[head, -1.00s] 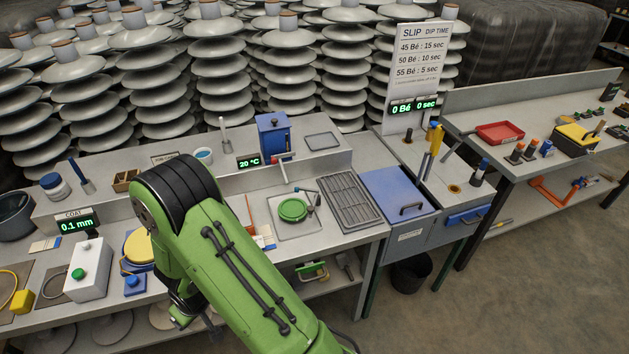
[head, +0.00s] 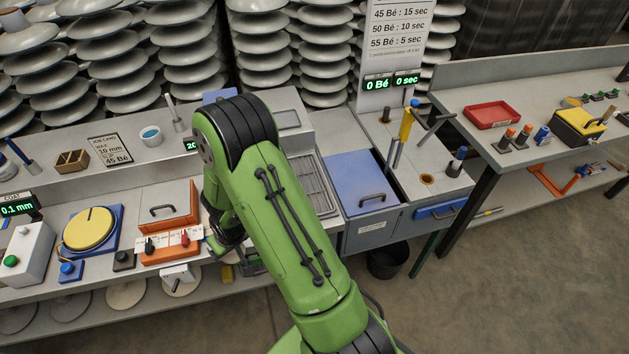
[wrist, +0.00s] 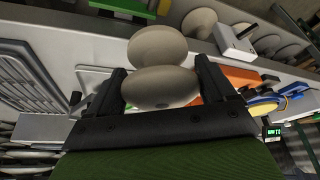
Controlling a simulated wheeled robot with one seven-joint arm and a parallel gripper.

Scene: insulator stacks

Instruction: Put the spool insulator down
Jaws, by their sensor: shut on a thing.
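My gripper (wrist: 160,66) is shut on the spool insulator (wrist: 160,87), a grey-beige piece with two rounded flanges, seen between the dark fingers in the wrist view. The insulator is above the grey bench; I cannot tell whether it touches anything below. In the head view my green arm hides the insulator and most of the gripper. A pale square tray (wrist: 92,72) lies beside the left finger in the wrist view.
A slatted rack (head: 318,185) and a blue lidded bin (head: 358,181) are right of my arm. An orange box (head: 168,208) with a control panel and a yellow turntable (head: 88,229) are to the left. Upright tools (head: 405,125) stand farther right.

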